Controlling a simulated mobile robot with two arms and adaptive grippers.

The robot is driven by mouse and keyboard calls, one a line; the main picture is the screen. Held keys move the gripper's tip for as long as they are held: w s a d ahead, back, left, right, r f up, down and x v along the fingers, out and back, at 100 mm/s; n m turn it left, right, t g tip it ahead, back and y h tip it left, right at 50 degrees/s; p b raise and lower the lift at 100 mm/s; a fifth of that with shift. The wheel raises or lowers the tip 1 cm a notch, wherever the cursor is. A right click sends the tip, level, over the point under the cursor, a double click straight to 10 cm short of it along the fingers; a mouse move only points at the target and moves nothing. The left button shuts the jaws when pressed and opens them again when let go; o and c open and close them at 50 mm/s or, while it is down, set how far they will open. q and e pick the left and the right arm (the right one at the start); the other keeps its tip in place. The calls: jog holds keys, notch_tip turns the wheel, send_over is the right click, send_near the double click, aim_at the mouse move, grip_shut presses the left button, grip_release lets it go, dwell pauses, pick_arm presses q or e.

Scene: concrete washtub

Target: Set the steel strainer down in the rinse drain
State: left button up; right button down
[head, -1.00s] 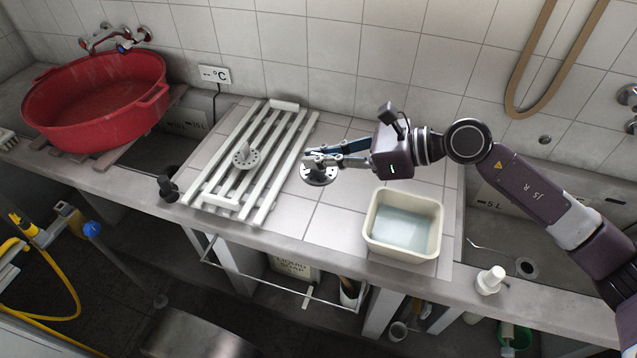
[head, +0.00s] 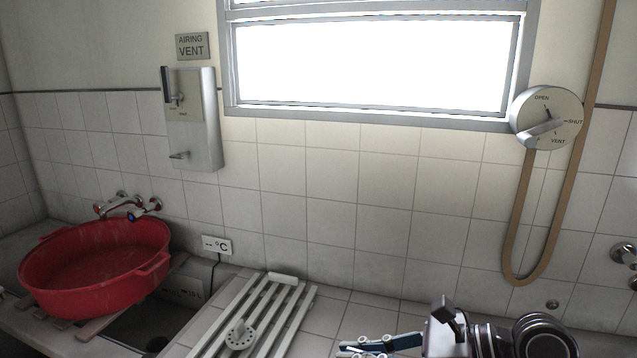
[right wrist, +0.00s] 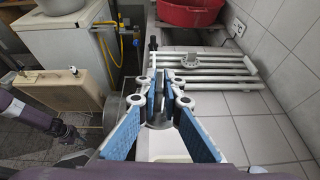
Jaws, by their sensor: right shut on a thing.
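My right gripper (right wrist: 167,84) is shut on the steel strainer (right wrist: 160,120), whose grey metal shows between and below the blue-padded fingers in the right wrist view. In the head view only the top of this gripper (head: 380,346) shows at the bottom edge, and the strainer is out of frame. A dark drain hole (head: 157,345) shows in the sunken left basin (head: 165,313); I cannot tell if it is the rinse drain. My left arm's end (right wrist: 72,138) seems to show at the left of the right wrist view, its fingers unclear.
A red tub (head: 95,270) sits on boards by the left basin. The tiled wall with a window (head: 370,60) and hanging hose (head: 513,240) stands behind. Tiles right of the rack look clear.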

jog(key=s+d+f+m+t, duration=0.1)
jog(key=s+d+f, duration=0.1)
jog(key=d, duration=0.4)
jog(key=s+d+f+m+t+h, duration=0.1)
jog(key=s+d+f+m+t, duration=0.1)
jog(key=d, duration=0.5)
jog(key=s+f, duration=0.1)
jog(key=s, duration=0.1)
jog(key=shift+s+d+f+h, duration=0.15)
jog(key=shift+s+f+h, duration=0.05)
jog(key=shift+s+h, duration=0.15)
